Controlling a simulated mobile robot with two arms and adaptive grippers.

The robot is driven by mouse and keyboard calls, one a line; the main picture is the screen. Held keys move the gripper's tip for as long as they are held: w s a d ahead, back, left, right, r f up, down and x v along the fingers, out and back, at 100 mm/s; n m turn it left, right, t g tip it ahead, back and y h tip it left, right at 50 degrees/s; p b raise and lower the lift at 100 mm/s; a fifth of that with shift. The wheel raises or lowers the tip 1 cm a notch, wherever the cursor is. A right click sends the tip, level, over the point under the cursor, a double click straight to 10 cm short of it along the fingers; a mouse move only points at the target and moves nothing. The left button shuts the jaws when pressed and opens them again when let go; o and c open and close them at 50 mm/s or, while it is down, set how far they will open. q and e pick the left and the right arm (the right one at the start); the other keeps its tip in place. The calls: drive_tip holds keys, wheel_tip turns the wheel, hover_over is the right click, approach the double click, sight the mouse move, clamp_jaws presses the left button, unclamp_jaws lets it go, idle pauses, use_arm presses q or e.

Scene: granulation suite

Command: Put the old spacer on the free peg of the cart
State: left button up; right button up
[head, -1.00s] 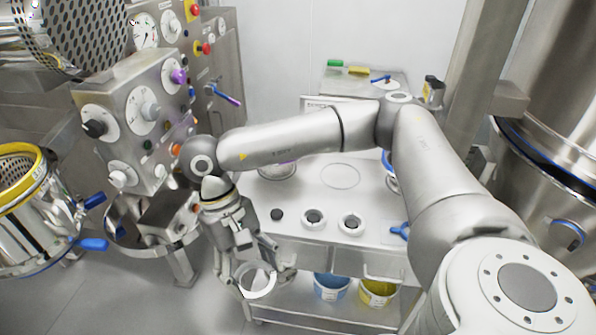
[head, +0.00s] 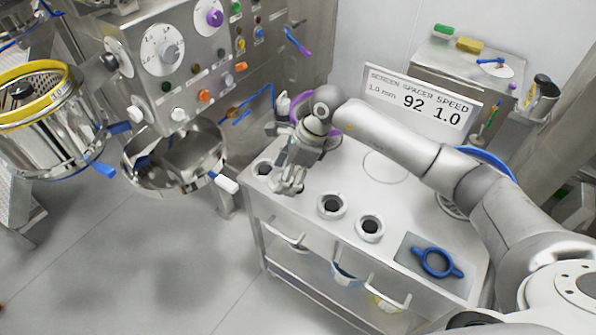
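My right gripper (head: 289,184) points down over the left part of the white cart top (head: 345,165), at the row of pegs. Its fingers are small and partly overlapped, so I cannot tell whether they are open or shut, or whether the old spacer is between them. No loose ring shows clearly there. A dark peg (head: 264,169) shows just left of the fingers. To their right, two pegs carry white ring spacers, one nearer (head: 331,205) and one farther right (head: 370,228). My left gripper is not in view.
A sign (head: 420,101) reading "92 1.0" stands at the cart's back. A blue two-handled part (head: 437,263) lies in a grey recess at the right. The machine panel (head: 180,60) and open steel housing (head: 175,160) stand left. Open floor lies in front.

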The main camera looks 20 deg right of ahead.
drive_tip(key=w+d+f+m, duration=0.1)
drive_tip(key=m, duration=0.1)
drive_tip(key=w+d+f+m+t+h, duration=0.1)
drive_tip(key=m, duration=0.2)
drive_tip(key=w+d+f+m+t, duration=0.1)
drive_tip(key=f+m, duration=0.1)
drive_tip(key=shift+w+d+f, duration=0.1)
drive_tip(key=shift+d, duration=0.25)
drive_tip(key=shift+w+d+f+m+t+h, duration=0.1)
drive_tip(key=shift+d+f+m+t+h, duration=0.25)
drive_tip(key=shift+m+h, duration=0.25)
drive_tip(key=shift+f, duration=0.5)
drive_tip(key=shift+f+b, duration=0.55)
drive_tip(key=shift+b, duration=0.05)
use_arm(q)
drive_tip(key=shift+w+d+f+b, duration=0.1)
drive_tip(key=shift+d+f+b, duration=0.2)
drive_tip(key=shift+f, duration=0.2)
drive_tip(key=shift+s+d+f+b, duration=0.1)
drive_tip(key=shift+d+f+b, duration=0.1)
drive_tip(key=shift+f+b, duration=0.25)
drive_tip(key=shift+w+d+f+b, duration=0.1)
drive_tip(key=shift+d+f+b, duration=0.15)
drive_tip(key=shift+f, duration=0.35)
use_arm(e)
drive_tip(key=shift+f, duration=1.2)
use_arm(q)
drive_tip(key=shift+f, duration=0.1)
use_arm(e)
drive_tip(key=o, duration=1.1)
